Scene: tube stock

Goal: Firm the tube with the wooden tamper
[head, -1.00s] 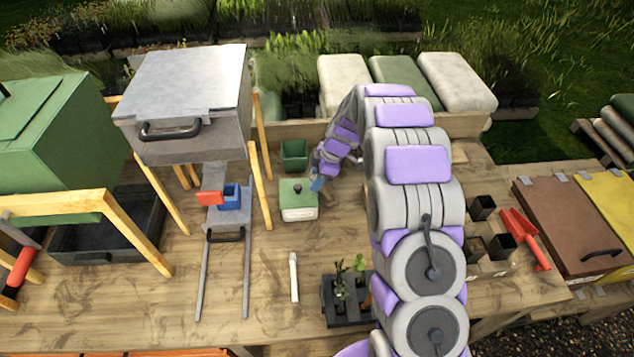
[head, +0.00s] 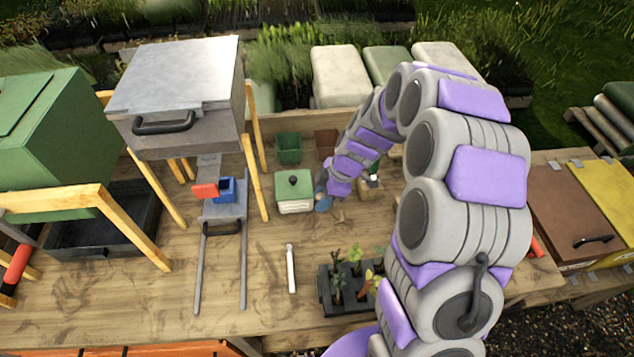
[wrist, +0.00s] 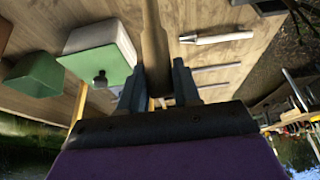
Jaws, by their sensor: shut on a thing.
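My gripper (wrist: 157,88) is shut on the wooden tamper (wrist: 154,45), a tan round-handled tool that runs up from between the fingers in the wrist view. In the head view my gripper (head: 322,202) is low over the bench, just right of the green lidded box (head: 294,196). The tamper's lower end is hard to make out there. The small black square tubes at the right are hidden behind my arm now.
A white-handled tool (head: 291,268) lies on the bench, left of the black seedling tray (head: 345,290). A green pot (head: 288,147) stands behind the lidded box. The metal hopper (head: 180,95) rises on wooden legs at left. Bare bench lies around the white-handled tool.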

